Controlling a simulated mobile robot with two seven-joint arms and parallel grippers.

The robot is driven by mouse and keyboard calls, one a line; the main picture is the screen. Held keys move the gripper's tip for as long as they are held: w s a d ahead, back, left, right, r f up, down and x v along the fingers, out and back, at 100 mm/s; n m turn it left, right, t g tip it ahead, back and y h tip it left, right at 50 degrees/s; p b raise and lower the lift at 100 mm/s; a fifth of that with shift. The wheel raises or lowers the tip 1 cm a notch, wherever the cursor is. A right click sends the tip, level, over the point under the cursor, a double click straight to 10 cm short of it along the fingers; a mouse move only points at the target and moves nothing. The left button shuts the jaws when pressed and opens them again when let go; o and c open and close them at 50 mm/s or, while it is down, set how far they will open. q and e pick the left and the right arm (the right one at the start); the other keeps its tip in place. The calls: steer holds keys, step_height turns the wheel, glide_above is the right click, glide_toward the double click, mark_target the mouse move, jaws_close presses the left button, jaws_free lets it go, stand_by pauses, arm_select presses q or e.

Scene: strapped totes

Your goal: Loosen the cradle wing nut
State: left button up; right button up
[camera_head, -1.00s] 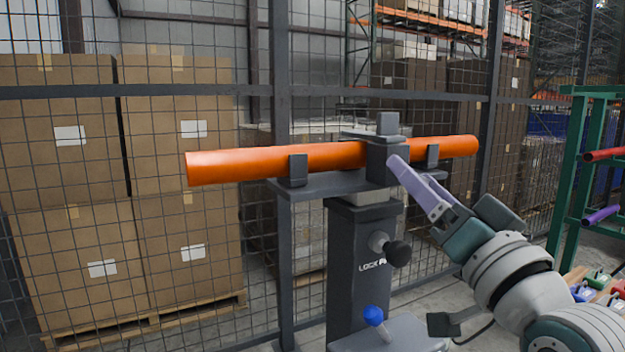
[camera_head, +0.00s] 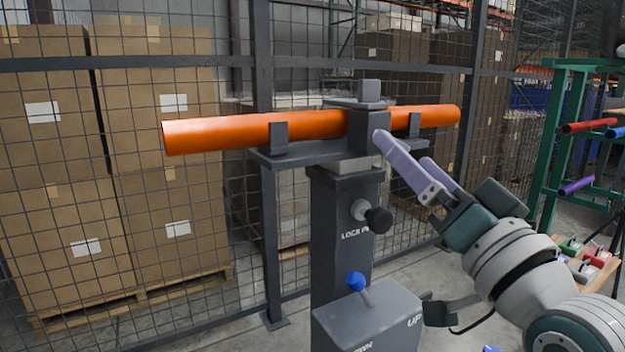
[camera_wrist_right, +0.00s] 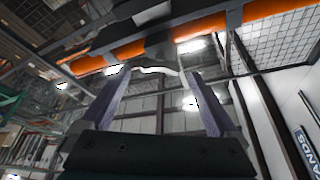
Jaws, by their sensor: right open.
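An orange pipe (camera_head: 240,133) lies across a grey cradle (camera_head: 315,150) on a dark post (camera_head: 330,230). A dark clamp (camera_head: 368,131) with a block on top crosses the pipe. My right gripper (camera_head: 405,150) is open, its lilac fingers pointing up and left at the clamp's right side. In the right wrist view, the gripper (camera_wrist_right: 155,75) frames a pale curved piece beneath the dark clamp, between the fingertips. I cannot tell for sure whether this is the wing nut, or whether a finger touches it. No wing nut shows clearly in the head view. My left gripper is not in view.
A black knob (camera_head: 378,219) sticks out of the post below the cradle. A grey box (camera_head: 368,322) with a blue-knobbed lever (camera_head: 356,281) stands at the post's foot. A wire mesh fence is behind. A green rack (camera_head: 550,140) with coloured bars stands right.

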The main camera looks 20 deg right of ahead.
steer(key=v, duration=0.7)
steer(key=shift+w, duration=0.1)
